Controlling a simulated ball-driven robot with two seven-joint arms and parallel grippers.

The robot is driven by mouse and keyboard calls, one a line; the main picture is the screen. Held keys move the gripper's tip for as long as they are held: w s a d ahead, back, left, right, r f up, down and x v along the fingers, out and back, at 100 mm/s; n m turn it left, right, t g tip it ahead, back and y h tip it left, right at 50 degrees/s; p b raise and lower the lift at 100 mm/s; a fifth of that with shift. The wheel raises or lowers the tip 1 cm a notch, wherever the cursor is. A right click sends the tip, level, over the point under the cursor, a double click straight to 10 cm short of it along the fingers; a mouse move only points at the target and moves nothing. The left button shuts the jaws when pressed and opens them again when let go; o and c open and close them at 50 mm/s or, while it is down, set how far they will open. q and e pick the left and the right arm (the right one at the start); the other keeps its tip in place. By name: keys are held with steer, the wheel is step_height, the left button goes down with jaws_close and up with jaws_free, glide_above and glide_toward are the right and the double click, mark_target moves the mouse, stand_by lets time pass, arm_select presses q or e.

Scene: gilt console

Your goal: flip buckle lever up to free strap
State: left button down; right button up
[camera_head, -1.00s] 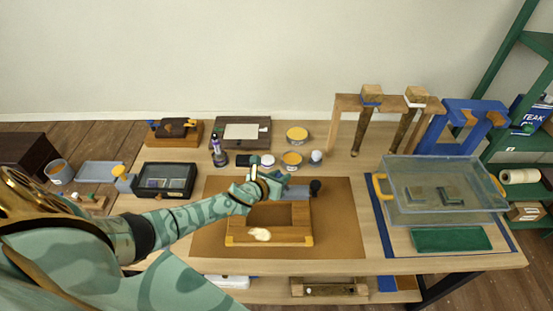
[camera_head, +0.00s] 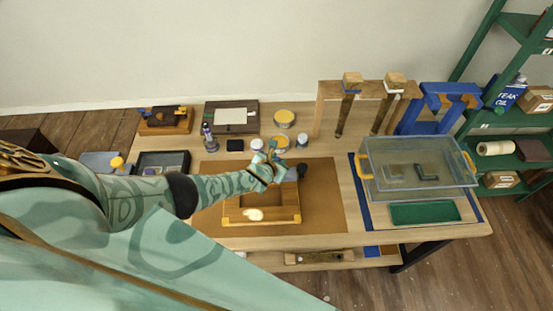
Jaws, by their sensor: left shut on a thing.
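A low open wooden frame (camera_head: 288,215) with pale yellowish corners sits on a brown mat (camera_head: 325,215) in the middle of the bench. A dark round knob (camera_head: 302,170) shows at its back right. My left gripper (camera_head: 274,156) is over the frame's back edge, shut on a small blue-grey part that I take to be the buckle lever. The fingers and wrist hide most of that part, so its angle and the strap cannot be made out. A pale oval patch (camera_head: 254,214) lies on the frame's front. My right gripper is not in view.
A clear bin (camera_head: 418,165) is at right, with a wooden rack (camera_head: 325,105) behind. The mat right of the frame is clear.

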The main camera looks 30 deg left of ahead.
arm_select(q)
steer(key=c, duration=1.2)
jaws_free()
steer(key=p+v, duration=1)
steer(key=v, duration=0.6)
steer(key=shift+d, duration=0.15)
